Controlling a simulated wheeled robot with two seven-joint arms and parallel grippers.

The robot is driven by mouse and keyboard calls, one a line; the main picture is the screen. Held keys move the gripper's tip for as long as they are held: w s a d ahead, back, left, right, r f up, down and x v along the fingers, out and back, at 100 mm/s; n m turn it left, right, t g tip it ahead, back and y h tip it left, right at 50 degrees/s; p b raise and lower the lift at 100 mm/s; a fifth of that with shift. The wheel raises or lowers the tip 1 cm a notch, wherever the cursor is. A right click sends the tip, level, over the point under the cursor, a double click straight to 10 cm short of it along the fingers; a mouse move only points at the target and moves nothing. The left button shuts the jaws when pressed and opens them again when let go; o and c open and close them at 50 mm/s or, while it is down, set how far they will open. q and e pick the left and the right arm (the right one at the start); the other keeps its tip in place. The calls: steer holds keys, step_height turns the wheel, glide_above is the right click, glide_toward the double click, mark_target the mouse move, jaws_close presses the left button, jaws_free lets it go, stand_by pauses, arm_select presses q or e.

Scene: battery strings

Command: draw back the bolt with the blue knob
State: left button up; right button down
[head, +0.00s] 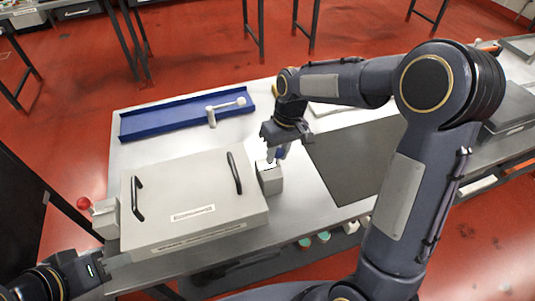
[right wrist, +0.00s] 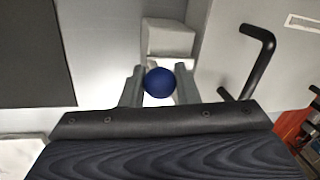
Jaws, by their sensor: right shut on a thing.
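The blue knob (right wrist: 159,82) sits between the two fingers of my right gripper (right wrist: 159,90) in the right wrist view. In the head view my right gripper (head: 277,155) reaches down to the bolt's grey block (head: 270,182), at the right side of the grey lidded case (head: 190,200). It is shut on the knob, which is mostly hidden there. The bolt's rod is hidden from me. My left gripper (head: 108,264) is low at the left, by the case's front left corner; its fingers are not clear.
A red knob (head: 83,203) on another grey block (head: 105,218) is at the case's left side. Two black handles (head: 138,199) stand on the lid. A blue tray (head: 170,122) with a pale handled piece (head: 226,108) lies behind. A dark mat (head: 355,160) lies to the right.

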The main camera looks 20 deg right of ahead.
steer(key=c, duration=1.1)
jaws_free()
steer(key=shift+d, duration=0.15)
steer(key=shift+c, duration=0.2)
steer(key=shift+r, duration=0.1)
step_height(320, 180, up, 8)
steer(key=d, duration=0.1)
steer(key=shift+w+d+f, duration=0.2)
steer(key=shift+d+f, duration=0.05)
steer(key=s+d+r+m+t+y, duration=0.1)
steer(key=s+d+r+m+t, duration=0.2)
steer(key=s, duration=0.8)
steer(key=s+a+f+m+t, duration=0.1)
steer(key=s+f+t, duration=0.1)
steer(key=s, duration=0.9)
steer(key=shift+s+a+f+t+y, duration=0.3)
steer(key=shift+s+t, duration=0.05)
steer(key=shift+t, duration=0.15)
